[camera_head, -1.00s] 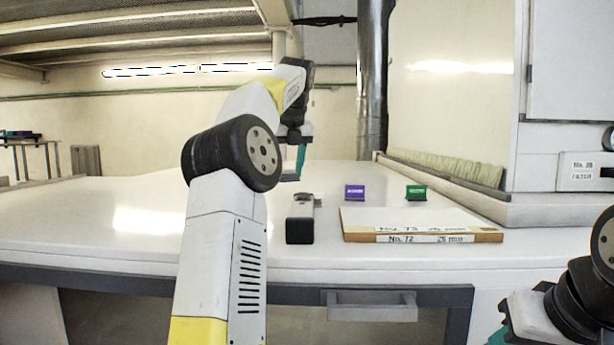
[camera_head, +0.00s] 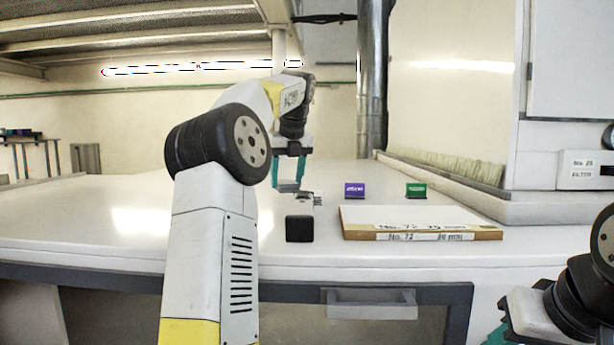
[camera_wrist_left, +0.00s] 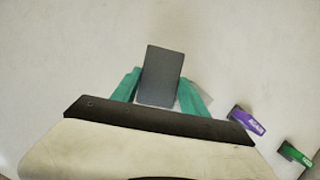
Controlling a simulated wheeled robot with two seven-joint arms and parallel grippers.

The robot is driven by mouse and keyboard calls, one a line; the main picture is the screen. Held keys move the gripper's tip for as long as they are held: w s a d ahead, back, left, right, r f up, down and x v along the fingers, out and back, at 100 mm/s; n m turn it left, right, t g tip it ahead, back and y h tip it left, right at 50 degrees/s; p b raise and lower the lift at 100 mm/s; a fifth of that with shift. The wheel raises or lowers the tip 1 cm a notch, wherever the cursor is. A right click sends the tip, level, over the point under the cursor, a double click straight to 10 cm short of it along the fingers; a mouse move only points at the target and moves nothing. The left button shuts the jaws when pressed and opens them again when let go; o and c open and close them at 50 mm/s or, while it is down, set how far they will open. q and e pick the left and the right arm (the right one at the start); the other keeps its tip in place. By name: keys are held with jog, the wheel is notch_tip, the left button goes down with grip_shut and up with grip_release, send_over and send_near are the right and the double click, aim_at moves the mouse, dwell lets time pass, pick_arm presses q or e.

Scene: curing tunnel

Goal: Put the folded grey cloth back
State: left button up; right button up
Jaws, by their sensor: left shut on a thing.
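The folded grey cloth (camera_wrist_left: 161,76) is a flat dark-grey rectangle between the teal fingers of my left gripper in the left wrist view. My left gripper (camera_head: 289,180) is shut on it. In the head view the gripper hangs low over the white table, just behind a dark block, and the cloth (camera_head: 288,187) shows small between its fingertips. I cannot tell whether the cloth touches the table. Only a teal edge of my right gripper (camera_head: 497,335) shows at the bottom right of the head view; its fingertips are out of the picture.
The dark block (camera_head: 299,229) stands in front of the left gripper. A purple tag (camera_head: 355,190) and a green tag (camera_head: 416,190) stand to its right, behind a labelled flat box (camera_head: 420,223). The white table (camera_head: 90,225) is clear on the left.

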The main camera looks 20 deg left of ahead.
pick_arm(q)
jog(key=o, duration=1.2)
jog(key=shift+r, duration=0.1)
jog(key=shift+r, duration=0.6)
jog(key=v, duration=0.7)
jog(key=shift+s+d+r, duration=0.1)
jog(key=shift+r, duration=0.05)
